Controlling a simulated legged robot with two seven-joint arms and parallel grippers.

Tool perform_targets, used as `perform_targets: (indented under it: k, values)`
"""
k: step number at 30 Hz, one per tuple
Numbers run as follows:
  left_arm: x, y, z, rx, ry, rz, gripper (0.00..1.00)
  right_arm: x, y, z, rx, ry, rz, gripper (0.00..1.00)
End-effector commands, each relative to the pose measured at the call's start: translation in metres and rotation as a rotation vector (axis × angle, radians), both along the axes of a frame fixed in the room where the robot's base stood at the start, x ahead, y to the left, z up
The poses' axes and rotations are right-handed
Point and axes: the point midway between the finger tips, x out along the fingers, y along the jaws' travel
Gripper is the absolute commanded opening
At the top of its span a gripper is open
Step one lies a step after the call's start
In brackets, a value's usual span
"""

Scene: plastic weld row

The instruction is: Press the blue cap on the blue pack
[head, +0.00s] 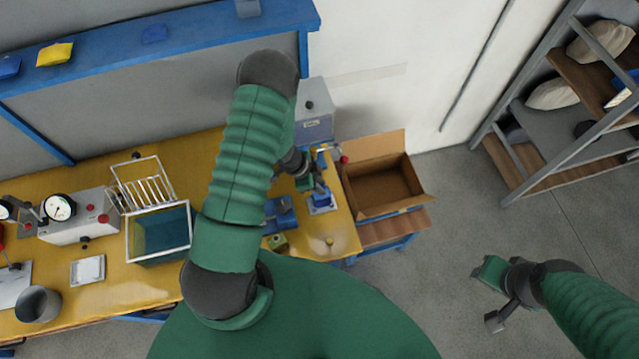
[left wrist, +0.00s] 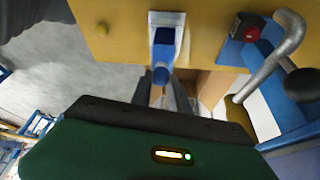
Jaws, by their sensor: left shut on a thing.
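The blue pack (head: 321,200) stands on a small white plate near the right end of the yellow bench. It also shows in the left wrist view (left wrist: 164,45). The blue cap (left wrist: 160,75) appears as a small round blue piece between my left fingertips. My left gripper (left wrist: 162,88) is shut on it, in line with the pack; I cannot tell if cap and pack touch. In the head view my left gripper (head: 314,184) is just above the pack and hides the cap. My right gripper (head: 489,294) is open and empty above the floor.
A blue fixture (head: 281,215) stands left of the pack. A cardboard box (head: 385,190) is open to the right. A grey box (head: 314,122) is behind. A wire basket tank (head: 160,232) and a gauge unit (head: 80,220) stand further left. The floor at right is clear.

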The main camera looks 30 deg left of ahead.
Motion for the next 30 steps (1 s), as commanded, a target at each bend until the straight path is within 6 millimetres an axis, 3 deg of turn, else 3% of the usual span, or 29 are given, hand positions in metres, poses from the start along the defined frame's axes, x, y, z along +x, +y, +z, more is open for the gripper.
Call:
perform_targets:
  k: [7, 8, 13, 20, 25, 30]
  values:
    - [0.0002, 0.0001, -0.0001, 0.0, 0.0, 0.0, 0.0, 0.0, 0.0, -0.0003, 0.0, 0.0, 0.0, 0.36]
    - [0.0002, 0.0001, -0.0001, 0.0, 0.0, 0.0, 0.24, 0.0, 0.0, -0.0003, 0.0, 0.0, 0.0, 0.36]
    - [0.0002, 0.0001, -0.0001, 0.001, -0.001, 0.0, 0.46, 0.0, 0.0, -0.0003, 0.0, 0.0, 0.0, 0.36]
    - [0.0002, 0.0001, 0.0, 0.001, -0.001, 0.0, 0.46, 0.0, 0.0, -0.0003, 0.0, 0.0, 0.0, 0.36]
    - [0.0002, 0.0001, 0.0, 0.001, -0.001, 0.0, 0.68, 0.0, 0.0, -0.0003, 0.0, 0.0, 0.0, 0.36]
    - [0.0002, 0.0001, -0.0001, 0.001, -0.001, 0.0, 0.68, 0.0, 0.0, -0.0003, 0.0, 0.0, 0.0, 0.36]
